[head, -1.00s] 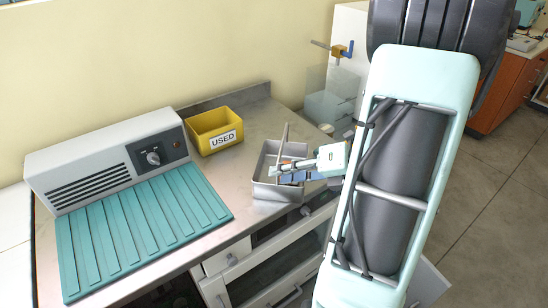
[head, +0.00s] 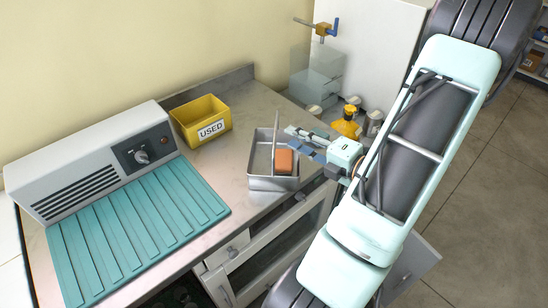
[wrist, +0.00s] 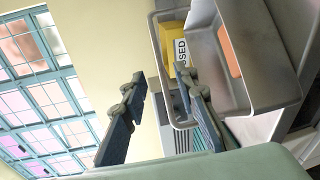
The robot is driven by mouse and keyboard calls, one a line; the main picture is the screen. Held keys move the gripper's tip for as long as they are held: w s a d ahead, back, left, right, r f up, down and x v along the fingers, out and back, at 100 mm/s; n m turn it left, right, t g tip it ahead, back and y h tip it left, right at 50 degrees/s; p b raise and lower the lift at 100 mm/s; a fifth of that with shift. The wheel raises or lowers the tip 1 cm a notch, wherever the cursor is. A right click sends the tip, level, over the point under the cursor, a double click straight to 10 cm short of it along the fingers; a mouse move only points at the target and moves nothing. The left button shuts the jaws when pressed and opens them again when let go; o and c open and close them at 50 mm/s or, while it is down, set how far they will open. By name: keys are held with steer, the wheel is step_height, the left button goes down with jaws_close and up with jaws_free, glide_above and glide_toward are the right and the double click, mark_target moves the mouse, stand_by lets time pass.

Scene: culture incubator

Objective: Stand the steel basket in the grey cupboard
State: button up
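The steel basket (head: 273,183) stands upright on the steel counter near its front edge in the head view, with its handle (head: 276,132) raised. An orange-brown block (head: 284,161) shows inside it. My gripper (head: 298,133) is just right of the handle, above the basket's rim. In the wrist view the fingers (wrist: 160,75) are spread apart, and a bar of the handle (wrist: 158,62) shows between the fingertips. Contact cannot be told. The basket (wrist: 270,60) fills the upper right there. I cannot tell for sure which unit is the grey cupboard; a grey door panel (head: 415,262) stands out below the counter at right.
A yellow bin marked USED (head: 200,120) stands behind the basket. A grey unit with a dial (head: 100,155) and a teal ribbed mat (head: 135,235) are at left. Clear containers (head: 315,80) and a yellow-topped bottle (head: 346,122) stand at back right, near a white cabinet (head: 385,45).

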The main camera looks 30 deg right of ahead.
mark_target(276, 129)
steer(key=x, duration=0.7)
steer(key=shift+w+a, duration=0.2)
steer(key=shift+w, duration=0.1)
steer(key=shift+c, duration=0.4)
jaws_close()
